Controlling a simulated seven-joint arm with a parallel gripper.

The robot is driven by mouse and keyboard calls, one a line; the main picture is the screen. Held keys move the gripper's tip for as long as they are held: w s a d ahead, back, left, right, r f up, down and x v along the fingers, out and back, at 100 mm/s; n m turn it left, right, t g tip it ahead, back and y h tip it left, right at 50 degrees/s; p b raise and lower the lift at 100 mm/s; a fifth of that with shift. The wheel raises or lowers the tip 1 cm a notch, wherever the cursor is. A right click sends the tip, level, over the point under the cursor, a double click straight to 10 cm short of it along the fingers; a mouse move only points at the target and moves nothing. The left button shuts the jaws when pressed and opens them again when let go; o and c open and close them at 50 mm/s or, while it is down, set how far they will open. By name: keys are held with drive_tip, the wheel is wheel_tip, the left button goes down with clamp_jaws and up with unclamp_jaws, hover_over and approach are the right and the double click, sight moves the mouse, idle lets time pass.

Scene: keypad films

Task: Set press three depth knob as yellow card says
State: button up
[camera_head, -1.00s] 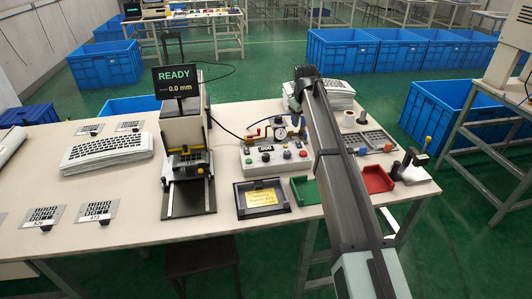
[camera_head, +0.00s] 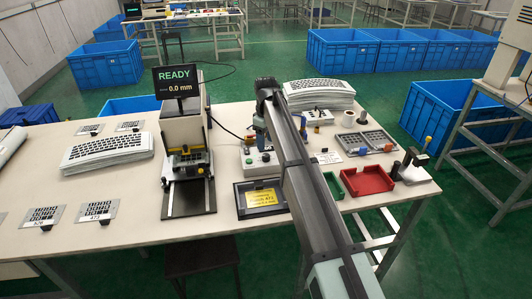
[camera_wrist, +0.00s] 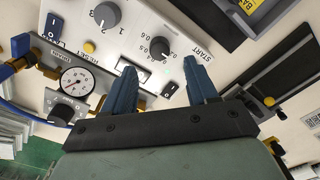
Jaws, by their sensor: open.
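The yellow card (camera_head: 261,198) lies in a black frame at the table's front; its small print is unreadable. Its edge shows in the wrist view (camera_wrist: 246,5). The white control box (camera_head: 247,158) is partly hidden by my arm. In the wrist view, a grey knob (camera_wrist: 159,48) with a decimal scale, apparently the depth knob, has its white mark near 0.5 or 0.6. Another grey knob (camera_wrist: 107,14) is near a 2. My gripper (camera_wrist: 159,66) is open, its blue fingers either side of the scaled knob in the picture; contact cannot be told.
The press (camera_head: 185,130) carries a screen (camera_head: 175,82) reading READY and 0.0 mm. A pressure gauge (camera_wrist: 77,81) and brass fittings are close to my gripper. A red tray (camera_head: 367,180), grey tray (camera_head: 370,141) and keyboard stack (camera_head: 320,95) are at right.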

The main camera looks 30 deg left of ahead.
sight(266, 155)
drive_tip(key=shift+f, duration=3.1)
drive_tip(key=c, duration=1.1)
